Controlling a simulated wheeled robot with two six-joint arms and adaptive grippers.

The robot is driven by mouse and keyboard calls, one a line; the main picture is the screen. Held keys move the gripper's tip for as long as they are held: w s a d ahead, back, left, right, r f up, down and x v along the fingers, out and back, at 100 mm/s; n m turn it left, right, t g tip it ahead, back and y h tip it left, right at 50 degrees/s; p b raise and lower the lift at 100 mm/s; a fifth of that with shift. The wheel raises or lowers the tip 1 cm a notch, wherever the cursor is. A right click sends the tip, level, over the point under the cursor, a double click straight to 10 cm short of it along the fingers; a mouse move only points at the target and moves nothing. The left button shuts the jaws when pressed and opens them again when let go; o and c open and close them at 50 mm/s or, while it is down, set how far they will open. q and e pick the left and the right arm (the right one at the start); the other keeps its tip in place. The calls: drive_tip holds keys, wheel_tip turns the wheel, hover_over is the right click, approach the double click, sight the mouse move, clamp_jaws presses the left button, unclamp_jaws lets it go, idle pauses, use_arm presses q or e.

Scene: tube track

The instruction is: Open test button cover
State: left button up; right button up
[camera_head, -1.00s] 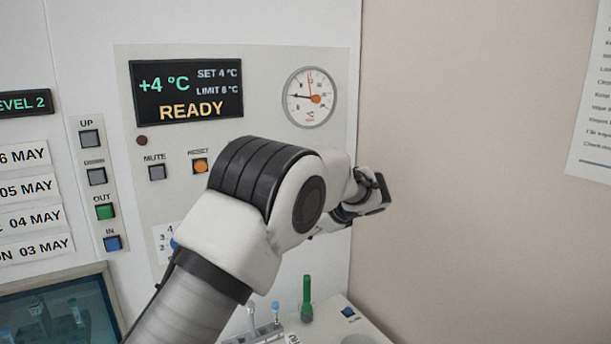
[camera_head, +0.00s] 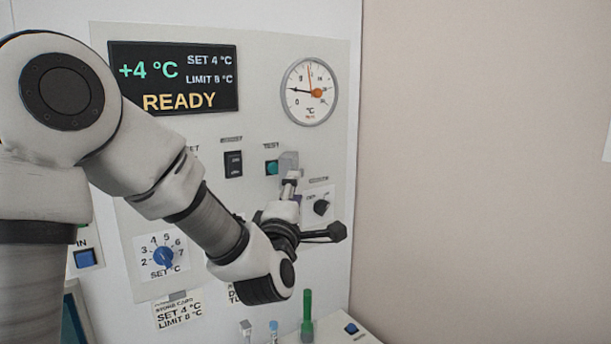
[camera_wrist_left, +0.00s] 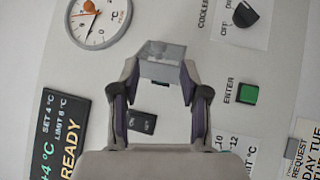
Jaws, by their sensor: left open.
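The test button (camera_head: 272,167) shows teal under its TEST label on the white panel. Its cover (camera_head: 289,160) is a grey, see-through box. In the left wrist view the cover (camera_wrist_left: 163,62) lies between the fingertips. I cannot tell whether it is lifted at all. My left gripper (camera_head: 291,181) is just below the cover in the head view and partly hides the panel there. In the left wrist view the left gripper (camera_wrist_left: 160,80) is open, one finger on each side of the cover; contact is not clear. My right gripper is not in view.
A black knob (camera_head: 321,207) sits close to the lower right, and a rocker switch (camera_head: 233,163) to the left. A green ENTER button (camera_wrist_left: 247,93) shows in the left wrist view. A round gauge (camera_head: 309,91) is above. A green tube (camera_head: 307,315) stands below.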

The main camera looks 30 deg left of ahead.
sight(302, 172)
use_arm(q)
drive_tip(key=p+x, duration=0.3)
drive_tip(key=x, duration=0.4)
drive_tip(key=shift+d, duration=0.15)
drive_tip(key=shift+w, duration=0.15)
drive_tip(key=shift+d, duration=0.1)
drive_tip(key=shift+r, duration=0.1)
clamp_jaws()
